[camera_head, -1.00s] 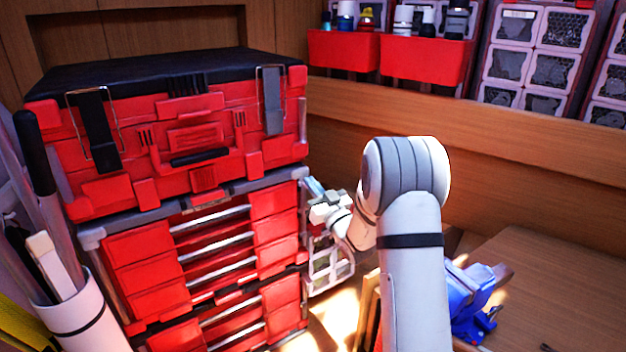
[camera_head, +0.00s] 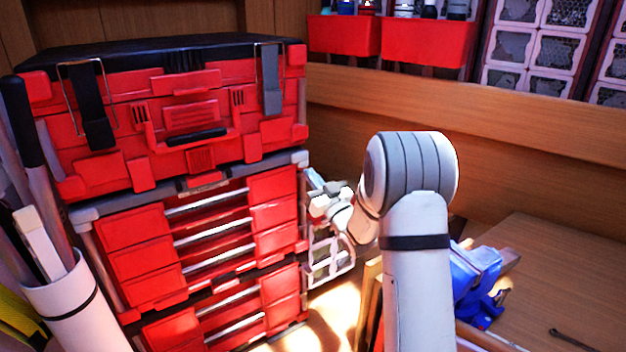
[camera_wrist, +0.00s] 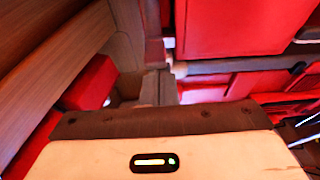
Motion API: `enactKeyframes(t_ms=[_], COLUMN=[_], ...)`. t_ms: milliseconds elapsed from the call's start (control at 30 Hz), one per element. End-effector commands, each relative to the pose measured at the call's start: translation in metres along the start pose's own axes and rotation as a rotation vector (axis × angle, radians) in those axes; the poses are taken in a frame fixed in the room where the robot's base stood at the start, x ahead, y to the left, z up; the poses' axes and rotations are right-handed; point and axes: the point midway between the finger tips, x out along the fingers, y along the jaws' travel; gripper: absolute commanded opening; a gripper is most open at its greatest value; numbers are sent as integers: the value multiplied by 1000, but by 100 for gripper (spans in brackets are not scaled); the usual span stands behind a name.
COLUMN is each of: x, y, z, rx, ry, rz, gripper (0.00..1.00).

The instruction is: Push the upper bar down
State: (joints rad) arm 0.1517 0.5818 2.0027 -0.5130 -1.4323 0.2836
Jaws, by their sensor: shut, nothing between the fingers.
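A red tool chest (camera_head: 112,245) stands at the left, with a red lidded box on top. Several silver bars cross its drawer fronts, the upper bar (camera_head: 205,202) just below the grey rim. Which bar the task means is not certain. My gripper (camera_head: 312,180) is small and partly blurred beside the chest's right edge, to the right of the bars. It is shut with nothing held. I cannot tell whether it touches the chest. In the wrist view, red chest panels (camera_wrist: 240,25) and a grey rail lie beyond the pale gripper housing; the fingertips are not clear.
A white grid-like rack (camera_head: 328,262) is below my gripper. A blue object (camera_head: 475,280) lies on the wooden surface at right. A white holder (camera_head: 75,305) with rods stands at front left. Red bins (camera_head: 428,42) line the back ledge. The wooden surface at far right is mostly clear.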

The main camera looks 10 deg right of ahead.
Motion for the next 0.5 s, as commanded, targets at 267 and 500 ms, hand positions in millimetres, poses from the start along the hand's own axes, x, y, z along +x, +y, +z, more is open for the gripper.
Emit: enactKeyframes(t_ms=[267,500], x=[-11,-50], y=[0,0], z=[9,8], rx=[5,3], ry=[-17,-12], rz=[3,4], gripper=[0,0])
